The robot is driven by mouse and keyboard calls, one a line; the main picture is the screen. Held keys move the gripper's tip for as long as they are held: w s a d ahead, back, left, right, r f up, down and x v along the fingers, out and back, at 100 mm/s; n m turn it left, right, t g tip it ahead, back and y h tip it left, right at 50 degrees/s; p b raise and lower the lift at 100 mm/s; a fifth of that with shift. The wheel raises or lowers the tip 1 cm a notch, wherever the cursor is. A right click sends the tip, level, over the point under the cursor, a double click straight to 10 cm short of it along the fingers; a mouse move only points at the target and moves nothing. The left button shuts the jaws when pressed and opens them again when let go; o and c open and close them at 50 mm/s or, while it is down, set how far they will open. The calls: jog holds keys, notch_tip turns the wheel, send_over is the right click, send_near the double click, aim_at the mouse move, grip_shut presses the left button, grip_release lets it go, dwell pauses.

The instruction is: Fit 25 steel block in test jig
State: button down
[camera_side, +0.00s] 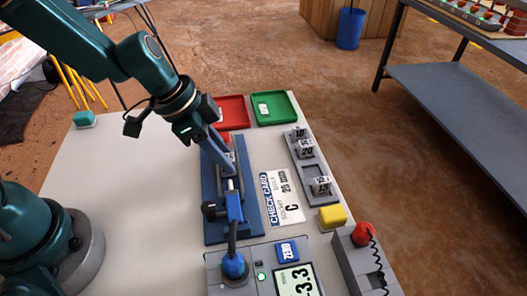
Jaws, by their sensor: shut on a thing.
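The test jig (247,217) is a long blue fixture on the pale table, with a grey channel and a black knob at its near left side. My gripper (228,168) reaches down over the jig's middle from the upper left. It is shut on a steel block, mostly hidden by the fingers; its number cannot be read. Whether the block touches the jig cannot be told. A grey rack (311,167) to the right holds marked metal blocks, including a far block (298,132), another just nearer (306,149) and a near block (321,185). An empty place lies between the last two.
A check card (281,198) lies between jig and rack. A red tray (232,111) and a green tray (275,108) stand at the back. A yellow block (332,217), a display unit (293,281) and a grey fixture with a red knob (364,234) are in front.

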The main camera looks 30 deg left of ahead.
jog(key=shift+f, duration=0.55)
dwell(1.1)
jog(key=c, duration=0.5)
grip_release()
jog(key=shift+s, duration=0.1)
jog(key=shift+c, duration=0.2)
jog(key=c, duration=0.3)
jog(key=shift+d+r, duration=0.15)
jog(key=shift+r, duration=0.6)
jog(key=shift+a+r, duration=0.2)
jog(key=shift+r, duration=0.3)
jog(key=shift+d+r, duration=0.1)
jog(key=shift+r, duration=2.2)
jog(key=shift+r, duration=0.1)
